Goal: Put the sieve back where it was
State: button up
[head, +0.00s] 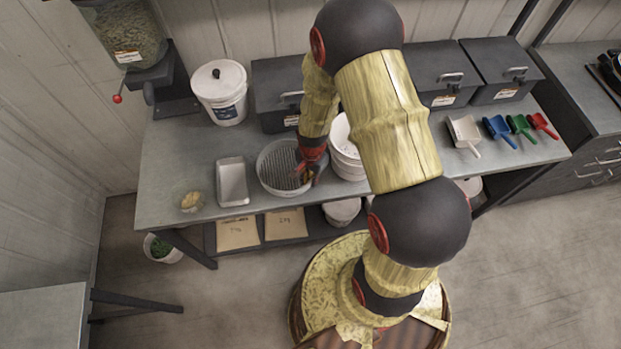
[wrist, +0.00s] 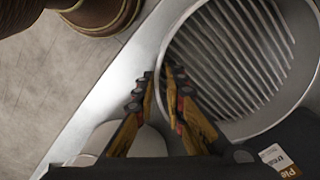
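The sieve (head: 275,168) is a round, pale grey pan with a slatted bottom. My gripper (head: 306,176) is at the sieve's right side. In the wrist view my gripper's fingers (wrist: 160,76) are close together, one on each side of the sieve's near wall, and appear shut on its rim. The exact contact is partly hidden by the fingers.
Coloured scoops (head: 498,130) lie right. A seed hopper (head: 128,38) stands far left.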

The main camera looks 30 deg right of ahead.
jog(key=shift+o, duration=1)
notch_tip(320, 180, up, 28)
jog(key=s+a+n+t+p, duration=0.1)
jog(key=a+n+t, duration=0.1)
jog(key=n, duration=0.3)
jog(key=s+a+r+n+t, duration=0.3)
jog(key=s+r+n, duration=0.4)
jog(key=s+r, duration=0.5)
notch_tip(320, 180, up, 4)
jog(key=shift+s+a+f+n, duration=0.1)
jog(key=shift+s+a+n, duration=0.1)
jog(key=shift+a+n, duration=0.1)
notch_tip(320, 180, down, 13)
jog(key=b, duration=1.3)
jog(key=shift+f, duration=0.2)
